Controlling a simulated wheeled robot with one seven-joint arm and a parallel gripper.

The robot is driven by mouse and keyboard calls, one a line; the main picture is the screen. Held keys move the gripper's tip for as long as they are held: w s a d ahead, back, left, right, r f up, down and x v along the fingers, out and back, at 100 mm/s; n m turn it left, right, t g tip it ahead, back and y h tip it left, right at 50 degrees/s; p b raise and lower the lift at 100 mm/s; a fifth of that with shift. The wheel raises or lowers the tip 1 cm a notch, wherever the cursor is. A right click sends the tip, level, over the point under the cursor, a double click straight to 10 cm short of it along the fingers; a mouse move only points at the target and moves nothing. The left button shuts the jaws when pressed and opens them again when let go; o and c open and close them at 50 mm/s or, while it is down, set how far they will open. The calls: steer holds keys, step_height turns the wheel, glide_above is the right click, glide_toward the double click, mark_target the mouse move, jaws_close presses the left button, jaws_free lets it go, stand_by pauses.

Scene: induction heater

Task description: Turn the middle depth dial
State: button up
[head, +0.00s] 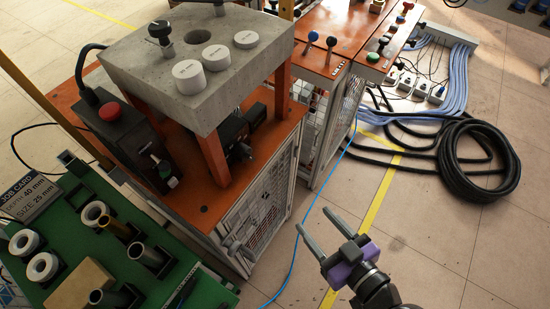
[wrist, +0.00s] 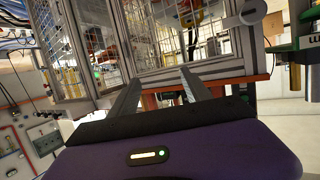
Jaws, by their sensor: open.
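Three white round dials sit in a row on top of a grey concrete block (head: 150,75) in the head view. The middle dial (head: 215,57) lies between the near dial (head: 188,77) and the far dial (head: 246,40). Each has a small dark mark on top, too small to read. My gripper (head: 313,221) is open and empty, low over the floor to the right of the orange bench, well apart from the dials. In the wrist view its two fingers (wrist: 160,78) are spread with nothing between them. I cannot make out the dials in the wrist view.
The block stands on orange legs above an orange bench (head: 205,205) with mesh sides. A black knob (head: 160,32) stands on the block. A green table (head: 120,250) holds rings and tubes at lower left. Coiled black hose (head: 480,190) lies on the floor at right.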

steer(key=w+a+r+n+y, duration=0.3)
steer(key=w+a+r+y, duration=0.1)
steer(key=w, duration=0.2)
steer(key=n+g+y, duration=0.1)
steer(key=n+y, duration=0.2)
steer(key=n, duration=0.1)
glide_toward(252, 159)
steer(key=x, duration=0.3)
steer(key=p+x, duration=0.1)
steer(key=x, duration=0.6)
steer(key=shift+r, duration=0.1)
jaws_close()
